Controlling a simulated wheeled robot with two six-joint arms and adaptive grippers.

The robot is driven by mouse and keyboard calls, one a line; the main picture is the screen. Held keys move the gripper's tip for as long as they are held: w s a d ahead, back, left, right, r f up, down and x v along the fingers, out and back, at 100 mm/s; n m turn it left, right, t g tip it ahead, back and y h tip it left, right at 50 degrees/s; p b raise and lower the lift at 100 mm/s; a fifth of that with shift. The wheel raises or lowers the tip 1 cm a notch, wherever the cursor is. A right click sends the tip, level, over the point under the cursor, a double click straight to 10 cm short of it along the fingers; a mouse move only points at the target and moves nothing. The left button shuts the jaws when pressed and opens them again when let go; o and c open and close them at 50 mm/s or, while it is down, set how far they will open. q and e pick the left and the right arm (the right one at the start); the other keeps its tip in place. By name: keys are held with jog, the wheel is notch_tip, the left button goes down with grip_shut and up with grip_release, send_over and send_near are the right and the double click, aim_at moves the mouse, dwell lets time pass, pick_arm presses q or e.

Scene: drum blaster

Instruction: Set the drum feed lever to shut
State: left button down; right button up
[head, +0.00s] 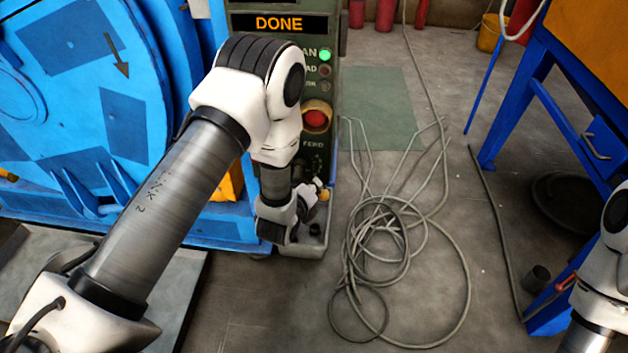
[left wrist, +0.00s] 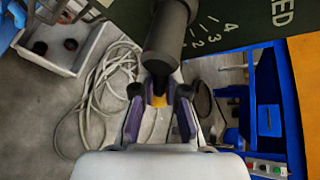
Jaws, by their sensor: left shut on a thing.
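The drum feed lever shows in the left wrist view as a dark round hub and stem (left wrist: 168,38) with a yellow end. It sits in front of a green panel with white scale numbers and lettering that reads FEED. My left gripper (left wrist: 158,97) has its two fingers on either side of the lever's yellow end and is shut on it. In the head view the left gripper (head: 316,190) is low at the front of the green control panel (head: 318,88), largely hidden by my wrist. The lever's exact setting cannot be read. My right gripper is out of view.
The panel's display (head: 280,24) reads DONE and a green lamp (head: 325,55) is lit above a red button (head: 316,120). The blue drum machine (head: 75,85) stands left. Coiled cable (head: 385,245) covers the floor right of the panel. A blue-framed bench (head: 560,90) stands right.

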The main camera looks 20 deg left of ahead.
pick_arm(q)
jog(key=shift+a+f, duration=0.15)
jog(key=shift+m+y, duration=0.3)
jog(key=shift+y, duration=0.1)
jog(key=c, duration=1.2)
grip_release()
jog(key=a+v, duration=0.1)
jog(key=v, duration=1.1)
jog(key=shift+d, duration=0.4)
